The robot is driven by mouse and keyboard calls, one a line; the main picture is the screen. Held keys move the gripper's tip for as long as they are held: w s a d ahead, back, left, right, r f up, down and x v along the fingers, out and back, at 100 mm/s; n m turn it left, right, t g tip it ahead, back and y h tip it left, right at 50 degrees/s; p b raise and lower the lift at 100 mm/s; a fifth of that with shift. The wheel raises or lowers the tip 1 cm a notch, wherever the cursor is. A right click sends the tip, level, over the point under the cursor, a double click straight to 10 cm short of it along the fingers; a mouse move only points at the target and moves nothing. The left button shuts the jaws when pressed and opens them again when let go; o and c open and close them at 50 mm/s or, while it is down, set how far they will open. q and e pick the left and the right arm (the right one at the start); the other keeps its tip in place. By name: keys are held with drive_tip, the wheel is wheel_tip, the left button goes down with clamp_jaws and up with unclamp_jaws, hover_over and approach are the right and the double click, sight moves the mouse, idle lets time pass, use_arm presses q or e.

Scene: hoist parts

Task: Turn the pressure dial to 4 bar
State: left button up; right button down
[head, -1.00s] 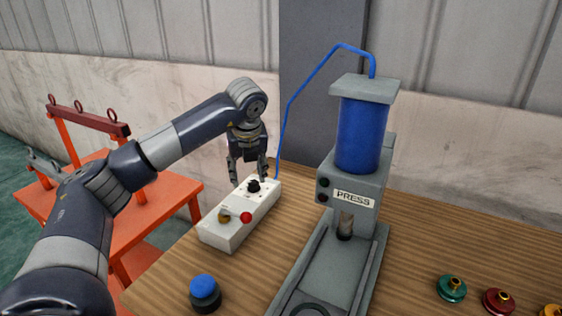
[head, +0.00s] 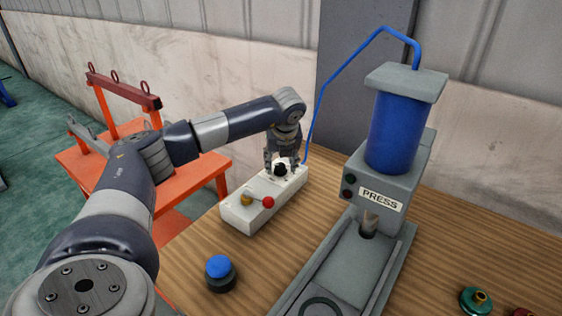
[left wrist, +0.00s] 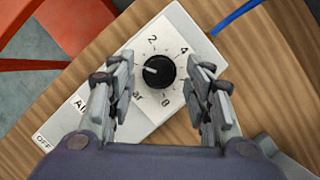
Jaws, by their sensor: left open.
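The pressure dial (head: 280,170) is a black round knob on the far end of a white control box (head: 237,218). In the left wrist view the dial (left wrist: 159,71) shows a white pointer mark toward the left, short of the printed 2; the 4 is at upper right. My left gripper (head: 282,160) is over the dial, pointing down. In the left wrist view the open fingers (left wrist: 163,88) stand on both sides of the knob, with a gap on each side. My right gripper is not in view.
A red-knobbed lever (head: 268,202) sits on the near part of the box. A grey press with a blue cylinder (head: 397,135) stands to the right, and a blue button (head: 218,267) in front. A blue hose (head: 334,80) rises behind the box. An orange stand (head: 188,185) is at left.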

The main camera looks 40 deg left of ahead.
use_arm(q)
drive_tip(key=shift+f, duration=0.35)
drive_tip(key=c, duration=1.1)
